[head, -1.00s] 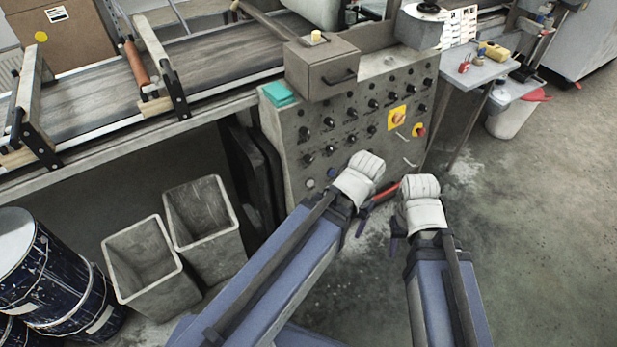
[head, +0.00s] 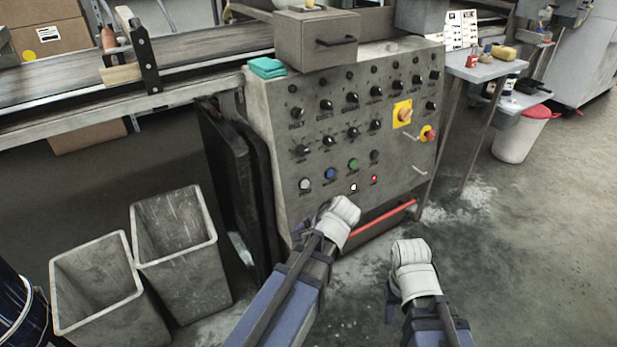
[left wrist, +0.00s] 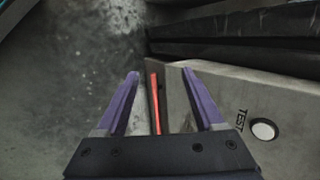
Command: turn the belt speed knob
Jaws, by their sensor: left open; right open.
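The grey control panel (head: 345,150) carries several rows of black knobs with small labels. I cannot read which one is the belt speed knob. A row of coloured buttons runs below them. My left gripper (left wrist: 161,73) is open and empty in the left wrist view, its two purple fingers beside the panel's lower part, near a white button (left wrist: 264,129) marked TEST. In the head view its fingers are mostly hidden by the wrist, low in front of the panel. My right gripper (head: 389,303) is partly hidden, below and right of the panel, apart from it.
A red bar (head: 385,217) lies along the panel's foot. Two grey bins (head: 180,255) stand at left below the conveyor (head: 190,75). A grey box (head: 316,40) and teal cloth (head: 267,67) sit atop the panel.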

